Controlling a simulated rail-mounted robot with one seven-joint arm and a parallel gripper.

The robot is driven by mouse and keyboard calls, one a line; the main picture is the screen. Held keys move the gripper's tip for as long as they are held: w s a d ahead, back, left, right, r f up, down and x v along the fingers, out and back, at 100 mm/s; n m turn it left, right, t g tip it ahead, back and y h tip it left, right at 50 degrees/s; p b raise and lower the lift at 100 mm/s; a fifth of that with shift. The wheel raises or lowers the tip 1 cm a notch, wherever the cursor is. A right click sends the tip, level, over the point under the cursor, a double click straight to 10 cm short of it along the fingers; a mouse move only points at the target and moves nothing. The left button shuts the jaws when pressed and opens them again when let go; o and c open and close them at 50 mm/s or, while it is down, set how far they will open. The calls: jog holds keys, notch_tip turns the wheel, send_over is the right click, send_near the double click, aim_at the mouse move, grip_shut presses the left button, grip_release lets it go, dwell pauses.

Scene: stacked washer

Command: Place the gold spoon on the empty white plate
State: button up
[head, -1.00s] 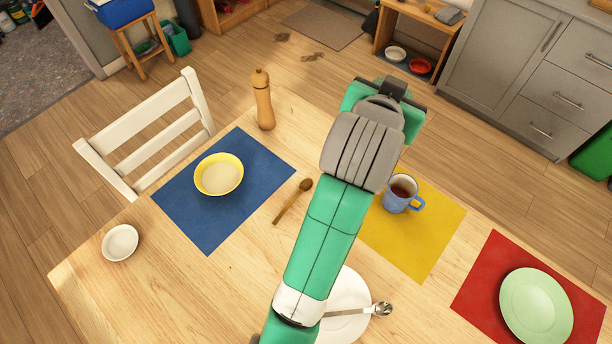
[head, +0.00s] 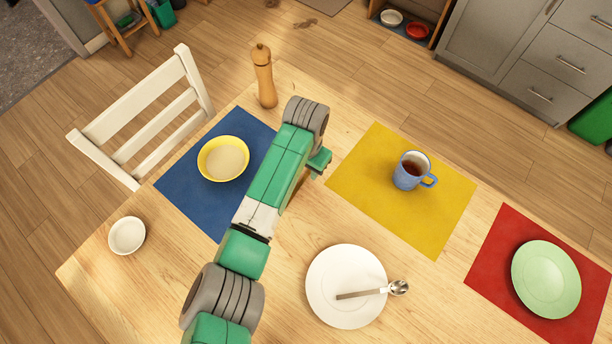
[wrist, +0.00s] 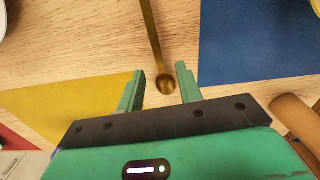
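The gold spoon (wrist: 165,84) lies on the wooden table. In the wrist view its bowl is between the fingers of my gripper (wrist: 160,72) and its handle runs up and away; my arm hides it in the head view. My gripper is open, with a gap on both sides of the spoon. It also shows partly in the head view (head: 319,162), between the blue and yellow mats. The white plate (head: 330,270) lies at the front middle of the table. A silver spoon (head: 372,292) rests across it, its bowl over the right rim.
A yellow bowl (head: 205,170) sits on the blue mat (head: 203,208). A blue mug (head: 405,182) stands on the yellow mat (head: 365,185). A green plate (head: 545,280) lies on the red mat (head: 490,255). A pepper mill (head: 265,80) stands behind; a small white dish (head: 127,235) is left.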

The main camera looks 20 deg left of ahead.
aim_at(305, 177)
notch_tip(305, 177, down, 3)
jog(key=shift+s+f+b, duration=0.1)
jog(key=shift+f+b, duration=0.1)
jog(key=shift+b, duration=0.1)
grip_shut()
jog(key=shift+r+p, duration=0.3)
jog(key=shift+r, duration=0.3)
notch_tip(305, 177, up, 3)
jog(key=shift+f+p, duration=0.2)
jog(key=shift+p, duration=0.25)
jog(key=s+d+p, duration=0.1)
jog(key=s+d, duration=0.1)
jog(key=s, duration=0.2)
jog(key=s+d+r+p, duration=0.1)
jog(key=s+d, duration=0.2)
jog(key=s, duration=0.2)
jog(key=s+d+p, duration=0.1)
jog(key=s+d, duration=0.1)
jog(key=s, duration=0.3)
jog(key=shift+d+r, duration=0.15)
jog(key=shift+d, duration=0.1)
